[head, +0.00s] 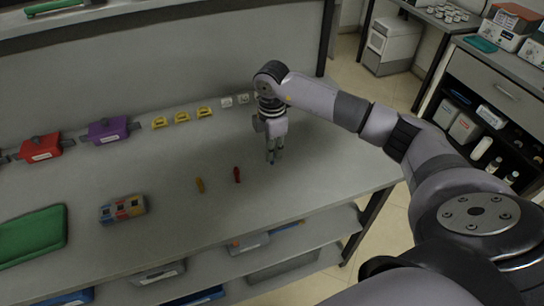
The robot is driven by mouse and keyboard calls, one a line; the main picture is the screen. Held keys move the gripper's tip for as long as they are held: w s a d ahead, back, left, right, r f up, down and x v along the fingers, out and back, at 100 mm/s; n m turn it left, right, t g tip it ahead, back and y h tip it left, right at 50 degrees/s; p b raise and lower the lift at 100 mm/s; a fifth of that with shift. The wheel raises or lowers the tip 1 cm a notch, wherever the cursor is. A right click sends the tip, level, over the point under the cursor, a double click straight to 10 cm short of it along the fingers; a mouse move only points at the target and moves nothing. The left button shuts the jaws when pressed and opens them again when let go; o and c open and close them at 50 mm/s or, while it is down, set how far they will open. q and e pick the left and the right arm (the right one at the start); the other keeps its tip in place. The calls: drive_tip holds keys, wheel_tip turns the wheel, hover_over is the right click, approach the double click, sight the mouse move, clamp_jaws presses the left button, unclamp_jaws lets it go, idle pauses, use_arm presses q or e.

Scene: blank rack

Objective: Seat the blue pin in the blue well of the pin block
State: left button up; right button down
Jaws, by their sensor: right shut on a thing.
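My right gripper (273,155) points down over the right part of the bench and is shut on the blue pin (274,163). Only a small dark blue bit of the pin shows between the fingertips; the rest is hidden, and I cannot tell whether it touches the bench top. The pin block (122,208), with coloured patches on it, sits on the bench at the left, well apart from the gripper. Its blue well is too small to make out clearly. My left gripper is not in view.
A red pin (237,174) and a yellow pin (200,184) stand on the bench between gripper and block. A green tray (33,236) lies at the left. Red (41,148) and purple (109,130) clamp-like units and yellow brackets (182,117) line the back. The middle is mostly clear.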

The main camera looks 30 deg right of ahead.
wheel_tip(320, 180, up, 10)
drive_tip(key=shift+w+f+b, duration=0.1)
drive_tip(key=shift+b, duration=1.05)
wheel_tip(320, 180, up, 7)
drive_tip(key=shift+p, duration=0.35)
